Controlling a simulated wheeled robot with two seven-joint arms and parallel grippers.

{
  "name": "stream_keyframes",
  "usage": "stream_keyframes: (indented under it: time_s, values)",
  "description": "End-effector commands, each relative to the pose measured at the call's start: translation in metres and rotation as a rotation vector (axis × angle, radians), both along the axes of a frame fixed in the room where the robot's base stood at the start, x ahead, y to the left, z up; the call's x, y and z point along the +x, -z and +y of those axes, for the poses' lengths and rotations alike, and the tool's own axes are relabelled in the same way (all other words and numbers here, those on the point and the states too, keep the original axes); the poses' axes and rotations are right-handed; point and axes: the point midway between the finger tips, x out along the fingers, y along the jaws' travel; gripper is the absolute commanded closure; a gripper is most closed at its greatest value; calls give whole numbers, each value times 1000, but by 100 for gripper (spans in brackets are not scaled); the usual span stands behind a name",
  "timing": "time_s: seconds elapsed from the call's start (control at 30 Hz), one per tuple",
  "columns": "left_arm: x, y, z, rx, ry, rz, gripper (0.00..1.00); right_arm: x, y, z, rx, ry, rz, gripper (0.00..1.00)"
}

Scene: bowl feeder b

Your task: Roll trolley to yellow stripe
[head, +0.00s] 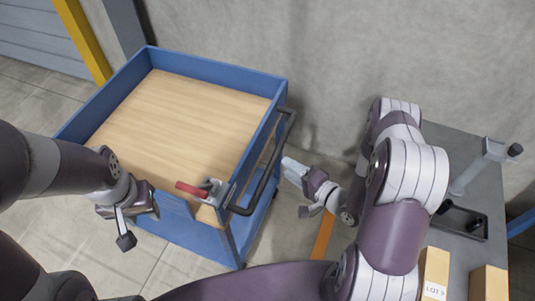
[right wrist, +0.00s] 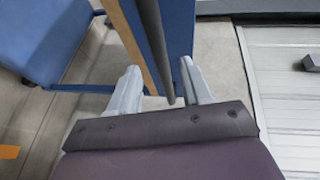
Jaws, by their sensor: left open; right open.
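The blue trolley (head: 205,66) with a wooden deck stands at the left centre of the head view. Its black handle (head: 270,168) is on its right side, and a red-handled clamp (head: 192,189) sits by its near right corner. An orange-yellow stripe (head: 323,236) lies on the floor right of the trolley, partly hidden by my right arm. My right gripper (head: 298,190) is open just right of the handle; in the right wrist view a dark bar (right wrist: 157,50) shows between its fingers (right wrist: 160,82). My left gripper (head: 130,214) is open at the trolley's near edge.
A grey table (head: 462,145) stands at the right with cardboard boxes (head: 434,270) and a dark tray (head: 458,222). A concrete wall (head: 400,50) runs behind. A yellow post (head: 82,40) stands at the far left. Floor is clear near the trolley's front.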

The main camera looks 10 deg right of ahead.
Motion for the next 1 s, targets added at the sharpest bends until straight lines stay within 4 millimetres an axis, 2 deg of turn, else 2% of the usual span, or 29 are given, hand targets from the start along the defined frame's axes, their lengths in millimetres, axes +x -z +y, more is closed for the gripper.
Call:
stream_keyframes:
  time_s: [0.03,0.2,0.4,0.8,0.83,0.97,1.0]
  values:
    - [0,0,0,0,0,0,57,11,2,9,-2,-8,-3,52]
    - [0,-1,0,0,0,0,57,44,9,30,-3,-5,-3,52]
    - [0,-1,0,0,0,0,57,68,14,44,-4,-2,-3,52]
    - [0,-1,0,0,0,0,57,76,16,49,-5,0,-1,52]
    - [0,-1,0,0,0,0,57,75,16,49,-5,0,-1,55]
    - [0,-1,0,0,0,0,57,75,16,48,-5,0,-1,97]
    - [0,-1,0,0,0,0,57,75,16,48,-5,0,-1,100]
